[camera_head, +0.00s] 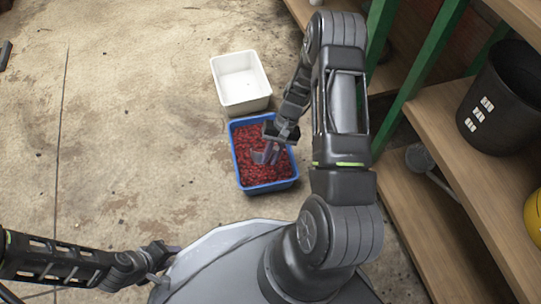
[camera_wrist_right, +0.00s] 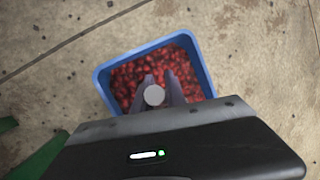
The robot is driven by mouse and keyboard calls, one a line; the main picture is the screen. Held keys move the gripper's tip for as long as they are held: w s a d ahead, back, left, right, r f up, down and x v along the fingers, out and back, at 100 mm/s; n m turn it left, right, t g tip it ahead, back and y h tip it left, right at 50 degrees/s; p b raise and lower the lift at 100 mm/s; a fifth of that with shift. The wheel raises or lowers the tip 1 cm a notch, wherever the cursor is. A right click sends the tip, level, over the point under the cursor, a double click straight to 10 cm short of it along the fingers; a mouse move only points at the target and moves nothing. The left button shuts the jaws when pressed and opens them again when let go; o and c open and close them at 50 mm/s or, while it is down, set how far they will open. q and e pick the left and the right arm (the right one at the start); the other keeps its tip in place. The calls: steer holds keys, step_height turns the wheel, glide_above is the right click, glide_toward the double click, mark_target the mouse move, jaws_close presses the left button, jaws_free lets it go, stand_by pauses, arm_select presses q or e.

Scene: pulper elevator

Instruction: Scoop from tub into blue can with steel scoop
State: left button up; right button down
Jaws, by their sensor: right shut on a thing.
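A blue rectangular container (camera_head: 238,165) full of red berry-like pieces stands on the floor, and it also shows in the right wrist view (camera_wrist_right: 103,82). My right gripper (camera_head: 268,153) is over these red pieces, pointing down. In the right wrist view its fingers (camera_wrist_right: 155,92) are shut on a grey round-ended thing (camera_wrist_right: 154,95), perhaps the scoop's handle. The rest of that thing is hidden, so I cannot tell whether it touches the pieces. My left gripper (camera_head: 168,262) is low at the left, away from the container. Its jaws are too small to read.
An empty-looking white tub (camera_head: 240,80) stands just behind the blue container. Wooden shelves (camera_head: 440,110) with green posts are at right, holding a black bucket (camera_head: 505,100), a grey round item with a long handle (camera_head: 419,157) and a yellow object (camera_head: 535,213).

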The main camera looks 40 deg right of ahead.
step_height(320, 180, up, 8)
steer(key=p, duration=0.6)
steer(key=shift+f, duration=0.1)
stand_by(0.3)
steer(key=f+t+h+b, duration=0.1)
steer(key=b, duration=0.2)
steer(key=s+a+f+t+h+b, duration=0.1)
steer(key=t+h+b, duration=0.1)
steer(key=b, duration=0.1)
steer(key=s+a+f+n+t+h+b, duration=0.1)
steer(key=b, duration=0.1)
steer(key=shift+s+a+f+t+h+b, duration=0.15)
steer(key=shift+t+h+b, duration=0.25)
